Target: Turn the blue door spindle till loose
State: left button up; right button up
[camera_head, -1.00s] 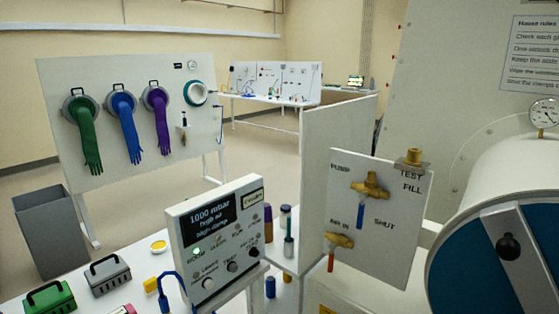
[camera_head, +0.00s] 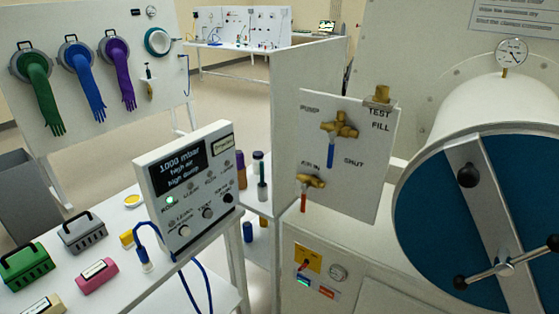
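The blue round door (camera_head: 415,215) closes the end of a white cylinder (camera_head: 500,105) at the right. A grey bar (camera_head: 478,155) crosses the door and carries a black knob (camera_head: 468,175). A metal spindle handle (camera_head: 505,262) with black end knobs sits low on the bar, at the right edge of the view. The right part of the door is cut off by the picture edge. Neither of my grippers shows in the head view.
A valve panel (camera_head: 375,185) with brass valves stands left of the door. A display box (camera_head: 185,150) stands on the white table (camera_head: 120,285), among green, grey and pink boxes. Gloves hang on a board (camera_head: 90,110) at the back left. Floor shows between board and table.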

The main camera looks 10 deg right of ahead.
aim_at(504, 266)
jog(key=z, duration=1.7)
